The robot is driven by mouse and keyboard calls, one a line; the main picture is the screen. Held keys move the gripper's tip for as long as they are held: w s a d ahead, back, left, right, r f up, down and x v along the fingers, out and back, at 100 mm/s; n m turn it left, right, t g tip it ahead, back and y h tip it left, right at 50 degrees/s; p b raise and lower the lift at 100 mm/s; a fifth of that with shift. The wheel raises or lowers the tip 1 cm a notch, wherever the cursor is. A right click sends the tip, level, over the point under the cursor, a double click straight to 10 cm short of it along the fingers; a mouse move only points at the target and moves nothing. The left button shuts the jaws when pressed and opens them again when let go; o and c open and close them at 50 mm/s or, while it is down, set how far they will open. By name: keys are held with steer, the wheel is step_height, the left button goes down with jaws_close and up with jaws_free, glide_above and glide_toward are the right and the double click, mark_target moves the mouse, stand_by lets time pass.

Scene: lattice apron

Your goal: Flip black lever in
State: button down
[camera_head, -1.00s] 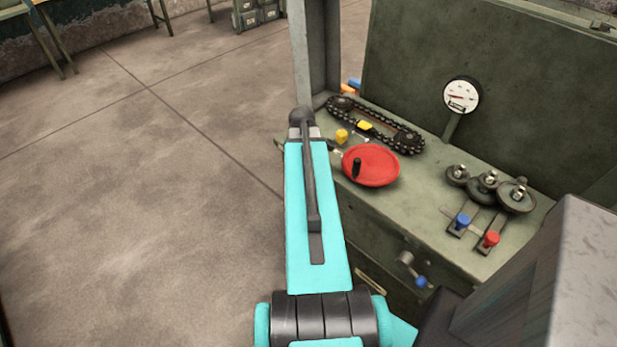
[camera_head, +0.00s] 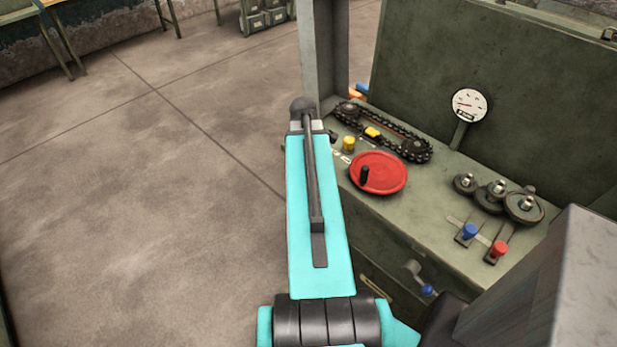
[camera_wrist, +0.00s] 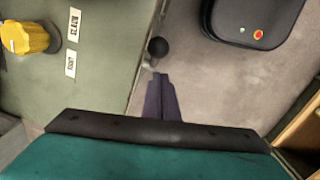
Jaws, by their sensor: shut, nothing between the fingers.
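The black lever's round black knob (camera_wrist: 158,47) shows in the wrist view at the edge of the green bench top, beside the floor. Its stem is hard to make out. My gripper (camera_wrist: 160,78) is shut and empty, with its dark fingertips just short of the knob, slightly below it in the picture. I cannot tell whether they touch. In the head view my arm hides the gripper; a small dark shape just right of the arm's end may be part of the lever, but I cannot be sure.
A yellow knob (camera_wrist: 30,37) stands on the bench (camera_head: 440,205) beside white labels (camera_wrist: 72,45). Open floor lies left.

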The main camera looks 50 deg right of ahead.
step_height(320, 180, up, 6)
steer(key=s+b, duration=0.1)
steer(key=s, duration=0.1)
steer(key=shift+s+a, duration=0.2)
steer(key=shift+a, duration=0.15)
steer(key=shift+r, duration=0.1)
stand_by(0.5)
steer(key=w+a+f+n+g+y, duration=0.1)
steer(key=w+a+f+n+g, duration=0.15)
steer(key=a+f, duration=0.85)
steer(key=w+a+f+n+g+y, duration=0.1)
steer(key=w+a+f+n, duration=0.25)
steer(key=a+f, duration=0.7)
steer(key=s+a+f+m+g, duration=0.1)
steer(key=s+a+f+m, duration=0.2)
steer(key=s+a+f, duration=0.3)
steer(key=s+a+f+m+h, duration=0.1)
steer(key=s+a+f+m, duration=0.2)
steer(key=s+a+f, duration=0.4)
steer(key=shift+a+f+m+g, duration=0.35)
steer(key=shift+a+f, duration=2.15)
steer(key=shift+a, duration=1.7)
steer(key=shift+a, duration=0.1)
